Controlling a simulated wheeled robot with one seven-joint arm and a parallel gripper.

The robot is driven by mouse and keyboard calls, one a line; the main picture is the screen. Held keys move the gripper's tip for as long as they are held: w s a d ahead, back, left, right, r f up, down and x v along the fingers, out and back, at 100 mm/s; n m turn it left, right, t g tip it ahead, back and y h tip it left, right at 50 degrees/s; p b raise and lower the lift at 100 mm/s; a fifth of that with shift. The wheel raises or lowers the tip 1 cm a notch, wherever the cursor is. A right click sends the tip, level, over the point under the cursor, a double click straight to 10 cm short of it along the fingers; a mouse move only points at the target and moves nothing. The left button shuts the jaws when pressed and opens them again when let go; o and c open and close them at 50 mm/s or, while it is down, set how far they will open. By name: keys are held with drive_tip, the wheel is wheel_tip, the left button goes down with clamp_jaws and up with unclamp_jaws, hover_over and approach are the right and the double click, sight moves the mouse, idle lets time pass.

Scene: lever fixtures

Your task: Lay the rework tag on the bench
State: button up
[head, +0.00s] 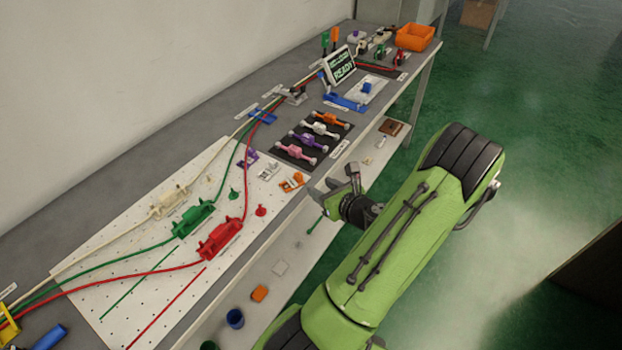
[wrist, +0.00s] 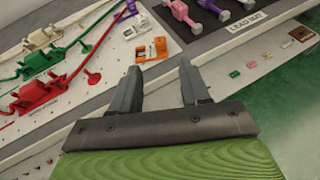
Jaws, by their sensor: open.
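I cannot tell which thing is the rework tag; no label that I can read names it. The bench (head: 185,130) is long and grey, with a white pegboard and dark mats on top. My gripper (head: 336,190) is at the bench's front edge, near the orange clip and the lead mat. In the wrist view my gripper (wrist: 160,75) has its two fingers apart with nothing between them.
The pegboard (head: 130,225) carries cream, green and red lever fixtures with cables. The lead mat (head: 290,150) holds several coloured leads. A sign reading READY (head: 341,66) and an orange bin (head: 415,37) stand farther back. A lower shelf (head: 300,243) holds loose items and cups.

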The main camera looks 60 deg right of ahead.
drive_tip(key=w+a+r+n+g+y, duration=0.2)
drive_tip(key=w+a+r+n+y, duration=0.3)
drive_tip(key=a+n, duration=0.65)
drive_tip(key=w+a+r+n+g+y, duration=0.1)
drive_tip(key=w+a+n+g+y, duration=0.2)
drive_tip(key=w+a+n, duration=0.65)
drive_tip(key=s+a+r+n, duration=0.5)
drive_tip(key=s+a+n, duration=0.1)
drive_tip(key=n, duration=0.4)
drive_tip(key=s+a+r+n+g+h, duration=0.1)
drive_tip(key=s+a+r+n, duration=0.4)
drive_tip(key=n, duration=0.5)
drive_tip(key=s+a, duration=0.2)
drive_tip(key=a, duration=0.1)
drive_tip(key=shift+s+a+r+n+h, duration=0.15)
drive_tip(key=shift+a+r+n+h, duration=0.15)
drive_tip(key=shift+a+r+n, duration=0.1)
